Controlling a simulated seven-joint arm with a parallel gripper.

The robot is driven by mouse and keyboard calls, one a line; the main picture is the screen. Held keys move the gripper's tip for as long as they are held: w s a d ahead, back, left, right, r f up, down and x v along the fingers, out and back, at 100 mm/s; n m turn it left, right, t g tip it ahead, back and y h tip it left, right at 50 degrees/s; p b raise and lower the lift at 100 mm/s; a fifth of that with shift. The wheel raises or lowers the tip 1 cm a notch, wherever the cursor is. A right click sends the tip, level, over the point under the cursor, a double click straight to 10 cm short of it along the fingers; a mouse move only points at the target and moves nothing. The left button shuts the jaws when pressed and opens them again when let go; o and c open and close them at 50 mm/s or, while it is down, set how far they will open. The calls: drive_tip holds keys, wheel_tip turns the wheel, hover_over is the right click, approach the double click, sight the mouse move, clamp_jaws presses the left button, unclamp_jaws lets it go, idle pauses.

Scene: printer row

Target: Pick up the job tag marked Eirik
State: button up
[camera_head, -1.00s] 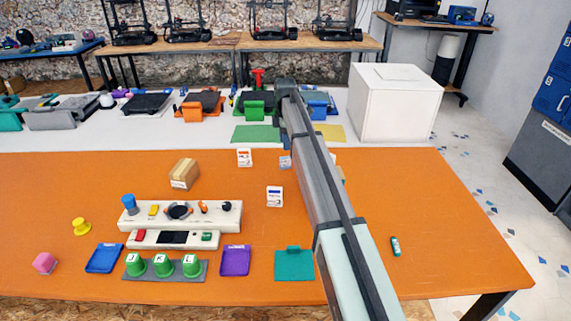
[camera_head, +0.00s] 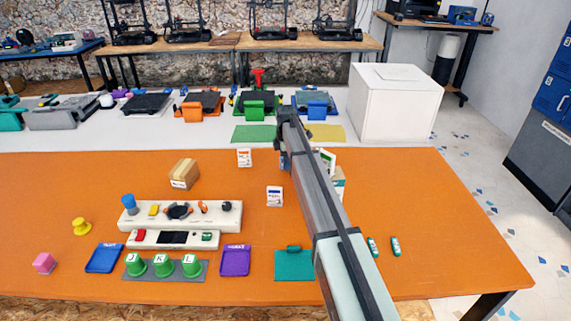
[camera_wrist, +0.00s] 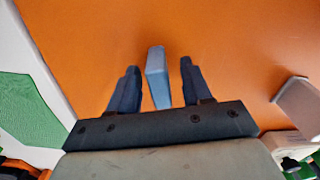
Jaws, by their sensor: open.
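A light blue tag (camera_wrist: 157,78) stands between the two dark fingers of my gripper (camera_wrist: 160,66) in the wrist view. The fingers are open, with a gap on each side of it. Two white tags stand on the orange table: one at the back (camera_head: 244,157) and one nearer (camera_head: 274,196). A white and green card (camera_head: 328,160) shows right of my arm. No name is readable on any tag.
A cardboard box (camera_head: 183,174) and a white control panel (camera_head: 180,216) stand left on the orange table (camera_head: 440,210). A pale block (camera_wrist: 298,104) shows right in the wrist view. Two small green cylinders (camera_head: 372,247) (camera_head: 395,246) lie right; the table's right side is mostly clear.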

drive_tip(key=shift+c, duration=0.3)
clamp_jaws()
